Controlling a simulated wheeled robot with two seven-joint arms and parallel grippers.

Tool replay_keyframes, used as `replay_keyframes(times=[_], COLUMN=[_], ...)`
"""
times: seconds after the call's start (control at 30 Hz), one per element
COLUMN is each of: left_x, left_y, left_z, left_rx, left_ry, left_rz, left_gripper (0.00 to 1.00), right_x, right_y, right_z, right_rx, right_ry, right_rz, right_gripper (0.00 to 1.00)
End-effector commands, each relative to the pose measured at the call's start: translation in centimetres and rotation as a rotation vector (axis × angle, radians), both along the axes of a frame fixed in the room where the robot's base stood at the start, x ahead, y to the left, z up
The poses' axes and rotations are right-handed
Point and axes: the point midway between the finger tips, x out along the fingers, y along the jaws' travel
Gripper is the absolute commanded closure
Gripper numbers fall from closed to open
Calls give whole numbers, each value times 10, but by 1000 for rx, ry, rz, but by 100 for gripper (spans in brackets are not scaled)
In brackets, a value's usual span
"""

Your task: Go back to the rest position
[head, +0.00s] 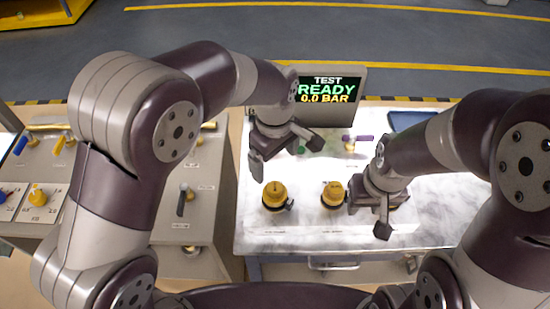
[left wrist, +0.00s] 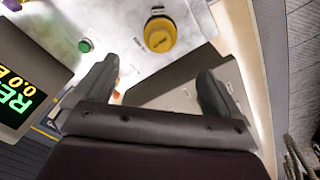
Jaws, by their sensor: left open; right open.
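My left gripper (head: 283,153) is open and empty above the back left of the white bench. Its two spread fingers also show in the left wrist view (left wrist: 156,85), with nothing between them but the bench and a panel below. My right gripper (head: 368,207) is open, low over the bench at the right, close beside the right yellow cap (head: 333,194). I cannot tell whether it touches that cap. The left yellow cap (head: 274,195) stands clear of both grippers; a yellow cap shows in the left wrist view (left wrist: 160,35).
A screen (head: 328,90) at the bench's back reads TEST READY 0.0 BAR. A green button (head: 301,149) and a purple-handled valve (head: 357,138) are near it. A blue tray (head: 408,121) lies back right. Panels with levers and knobs (head: 38,194) stand at the left.

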Motion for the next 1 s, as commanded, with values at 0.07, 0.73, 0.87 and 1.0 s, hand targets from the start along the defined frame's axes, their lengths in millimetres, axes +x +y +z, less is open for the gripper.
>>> replay_keyframes(times=[0.07,0.73,0.87,1.0], left_x=[0,4,-13,-48], left_y=[0,-2,14,89], left_z=[5,5,-15,-26], left_rx=[-1,-9,-8,16], left_ry=[-1,-20,-48,-92], left_rz=[0,-123,-531,-894], left_gripper=[2,2,2,2], right_x=[0,0,0,0], right_y=[0,0,0,0], right_z=[-1,0,0,0], right_rx=[0,0,0,0], right_ry=[0,0,0,0], right_rz=[0,0,0,0], right_gripper=[57,57,57,57])
